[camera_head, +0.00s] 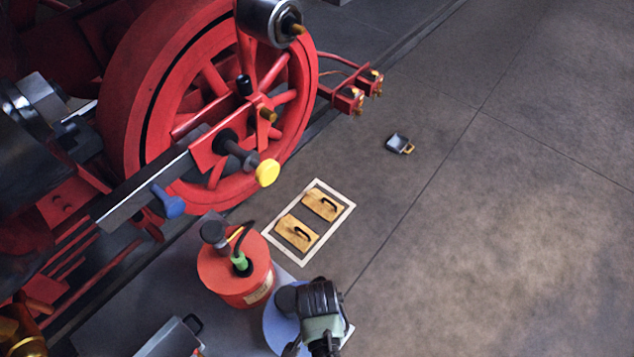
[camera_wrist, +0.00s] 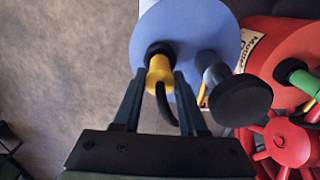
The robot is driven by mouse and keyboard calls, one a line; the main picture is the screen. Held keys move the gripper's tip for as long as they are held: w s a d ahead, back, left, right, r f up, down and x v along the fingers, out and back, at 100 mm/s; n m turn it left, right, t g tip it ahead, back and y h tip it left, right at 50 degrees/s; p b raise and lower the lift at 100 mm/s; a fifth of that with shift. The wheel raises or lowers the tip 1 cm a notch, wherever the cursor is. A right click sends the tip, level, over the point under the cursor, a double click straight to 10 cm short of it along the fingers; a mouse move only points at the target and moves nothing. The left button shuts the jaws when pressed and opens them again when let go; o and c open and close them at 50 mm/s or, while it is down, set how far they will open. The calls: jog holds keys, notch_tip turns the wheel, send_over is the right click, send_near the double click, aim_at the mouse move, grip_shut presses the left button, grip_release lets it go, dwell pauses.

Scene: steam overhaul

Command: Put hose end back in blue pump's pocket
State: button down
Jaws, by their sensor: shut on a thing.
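The blue pump (camera_wrist: 205,30) fills the upper middle of the wrist view, with a dark round knob (camera_wrist: 240,100) on its top. My gripper (camera_wrist: 160,80) is shut on the yellow hose end (camera_wrist: 159,72), a black hose curving away from it between the fingers. The far tip of the hose end meets a dark round collar (camera_wrist: 159,50) on the blue top; I cannot tell how deep it sits. In the head view the blue pump (camera_head: 274,328) is partly covered by my arm, and the hose end is hidden there.
A red pump (camera_head: 222,275) with a green hose end (camera_head: 240,262) stands close beside the blue pump. Two wooden floats (camera_head: 297,233) lie in a white-framed area. The large red wheel (camera_head: 135,90) rises behind. A small metal pan (camera_head: 398,142) lies on open floor.

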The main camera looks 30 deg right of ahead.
jog(key=shift+f, duration=0.15)
jog(key=shift+c, duration=1.9)
grip_release()
notch_tip(320, 180, up, 13)
jog(key=shift+p, duration=0.3)
